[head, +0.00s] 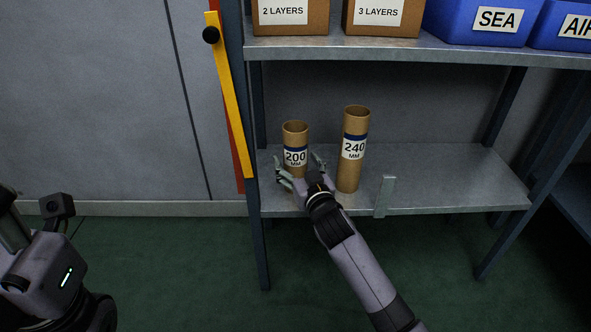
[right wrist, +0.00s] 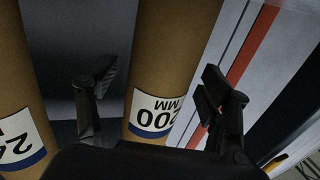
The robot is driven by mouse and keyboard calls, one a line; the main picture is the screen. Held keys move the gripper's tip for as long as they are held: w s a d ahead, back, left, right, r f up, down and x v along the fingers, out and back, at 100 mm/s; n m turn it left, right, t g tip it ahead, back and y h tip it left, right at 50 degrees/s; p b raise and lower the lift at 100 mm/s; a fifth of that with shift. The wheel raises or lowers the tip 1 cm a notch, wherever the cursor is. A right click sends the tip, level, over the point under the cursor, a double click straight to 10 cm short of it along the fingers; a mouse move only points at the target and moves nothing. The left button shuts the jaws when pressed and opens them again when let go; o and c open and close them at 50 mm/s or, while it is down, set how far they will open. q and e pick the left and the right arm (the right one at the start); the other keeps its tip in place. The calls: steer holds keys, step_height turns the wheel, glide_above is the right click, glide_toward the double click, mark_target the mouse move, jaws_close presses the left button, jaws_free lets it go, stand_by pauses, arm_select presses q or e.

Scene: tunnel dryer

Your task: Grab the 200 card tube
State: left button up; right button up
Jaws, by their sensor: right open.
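The 200 card tube (head: 295,138) is a brown cardboard cylinder with a white and blue "200 MM" label, upright on the lower metal shelf. My right gripper (head: 299,172) is open in front of its lower part. In the right wrist view the 200 tube (right wrist: 172,60) shows between the two open fingers (right wrist: 155,95), with no clear contact. The taller 240 tube (head: 355,125) stands upright just to the right; part of it shows at the left of the right wrist view (right wrist: 18,90). My left arm is at the lower left, but its gripper fingers do not show.
The lower shelf (head: 440,175) has free room right of the tubes, with a small metal bracket (head: 384,195) at its front edge. The upper shelf (head: 400,48) holds cardboard boxes (head: 291,17) and blue bins (head: 476,22). A shelf post (head: 240,100) stands left of the 200 tube.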

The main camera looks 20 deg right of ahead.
steer(key=shift+w, duration=0.65)
steer(key=shift+c, duration=0.2)
steer(key=c, duration=1.2)
